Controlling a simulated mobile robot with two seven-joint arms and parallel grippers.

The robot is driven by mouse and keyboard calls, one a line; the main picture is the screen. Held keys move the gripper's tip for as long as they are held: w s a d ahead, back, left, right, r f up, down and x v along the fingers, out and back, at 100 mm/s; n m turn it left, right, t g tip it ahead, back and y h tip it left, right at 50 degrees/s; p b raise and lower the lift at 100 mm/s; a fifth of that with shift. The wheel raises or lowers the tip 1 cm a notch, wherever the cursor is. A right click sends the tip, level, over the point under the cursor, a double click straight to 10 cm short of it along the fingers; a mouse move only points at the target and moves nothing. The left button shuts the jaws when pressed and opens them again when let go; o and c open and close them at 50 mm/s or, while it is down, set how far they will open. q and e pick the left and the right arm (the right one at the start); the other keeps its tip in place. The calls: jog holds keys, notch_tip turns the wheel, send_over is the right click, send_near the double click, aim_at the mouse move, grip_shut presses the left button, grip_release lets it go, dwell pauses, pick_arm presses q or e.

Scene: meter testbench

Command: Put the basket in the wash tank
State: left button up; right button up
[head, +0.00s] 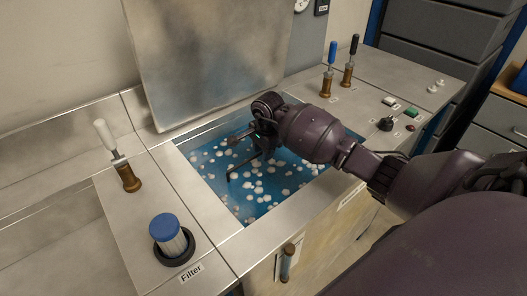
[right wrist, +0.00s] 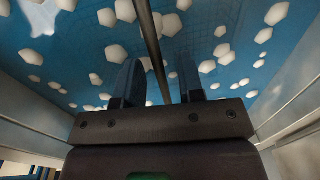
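The wash tank (head: 206,143) is an open rectangular basin of blue liquid with many white foam blobs. My right gripper (head: 246,147) is over it, low near the surface. In the right wrist view its two fingers (right wrist: 158,88) stand apart, with a thin dark rod (right wrist: 152,40), seemingly the basket's handle, running between them and a gap on each side. A faint mesh (right wrist: 180,45) shows through the liquid there, seemingly the basket under the surface. Most of the basket is hidden by liquid, foam and my gripper. My left gripper is not in view.
A raised metal lid (head: 210,60) stands behind the tank. A blue-capped filter (head: 168,235) and a white-handled valve (head: 118,160) are left of it. Blue- and black-handled valves (head: 329,75) stand behind right, with buttons (head: 389,102) on the right panel.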

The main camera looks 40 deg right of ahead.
notch_tip(320, 180, up, 11)
jog(key=s+p, duration=0.1)
jog(key=shift+s+r, duration=0.15)
dwell(0.7)
